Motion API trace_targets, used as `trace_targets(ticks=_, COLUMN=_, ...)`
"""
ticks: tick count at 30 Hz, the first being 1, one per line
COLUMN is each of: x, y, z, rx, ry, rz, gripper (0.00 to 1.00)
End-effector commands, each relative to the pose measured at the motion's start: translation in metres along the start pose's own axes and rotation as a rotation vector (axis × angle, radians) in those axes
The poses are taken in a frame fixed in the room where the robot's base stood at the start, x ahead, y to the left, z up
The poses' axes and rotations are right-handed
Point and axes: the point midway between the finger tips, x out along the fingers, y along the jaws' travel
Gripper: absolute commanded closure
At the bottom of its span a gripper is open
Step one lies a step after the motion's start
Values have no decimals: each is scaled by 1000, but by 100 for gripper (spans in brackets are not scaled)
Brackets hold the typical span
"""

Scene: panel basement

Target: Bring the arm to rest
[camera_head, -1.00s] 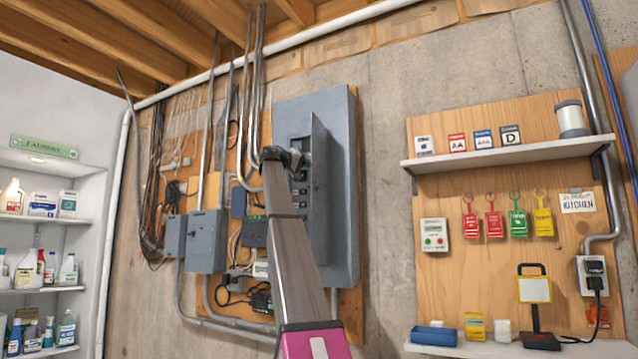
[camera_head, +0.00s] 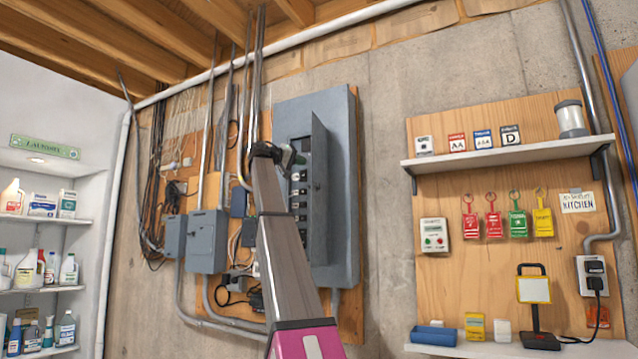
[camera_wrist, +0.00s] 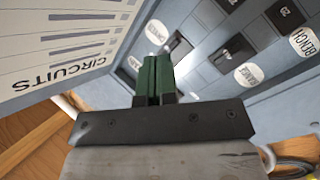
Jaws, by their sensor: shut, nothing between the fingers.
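My gripper (camera_wrist: 156,78) has its green fingers shut with nothing between them. In the wrist view it points into the open electrical panel, with the breaker face (camera_wrist: 215,45) beyond and to the right of it. The panel door (camera_wrist: 62,45), with its printed "CIRCUITS" list, is at the left. In the head view my arm reaches up to the grey panel (camera_head: 345,130), and the gripper (camera_head: 293,157) is small and partly hidden beside the upper breakers. The panel door (camera_head: 319,190) stands open just right of it. I cannot tell whether the fingers touch a breaker.
Grey junction boxes (camera_head: 206,241), conduits and cables cover the board left of the panel. A shelf (camera_head: 510,155) and colored tags (camera_head: 493,220) are on the right. A lamp (camera_head: 535,300) stands on the lower shelf. Bare concrete wall separates the panel from the shelves.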

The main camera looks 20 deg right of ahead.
Motion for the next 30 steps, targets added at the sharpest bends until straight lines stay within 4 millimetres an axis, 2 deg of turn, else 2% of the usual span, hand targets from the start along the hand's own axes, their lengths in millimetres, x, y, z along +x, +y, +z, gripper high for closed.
trace_targets(ticks=11, x=0, y=0, z=0, rx=0, ry=0, rz=0, gripper=100)
trace_targets(ticks=14, x=0, y=-10, z=5, rx=-6, ry=0, rz=-10, gripper=100)
trace_targets(ticks=15, x=1, y=-19, z=10, rx=-12, ry=0, rz=-19, gripper=100)
trace_targets(ticks=17, x=1, y=-40, z=22, rx=-25, ry=-1, rz=-44, gripper=100)
trace_targets(ticks=20, x=1, y=-91, z=49, rx=-57, ry=-4, rz=-101, gripper=100)
trace_targets(ticks=24, x=-2, y=-170, z=97, rx=-107, ry=-14, rz=-200, gripper=100)
trace_targets(ticks=30, x=-11, y=-276, z=175, rx=-175, ry=-37, rz=-344, gripper=100)
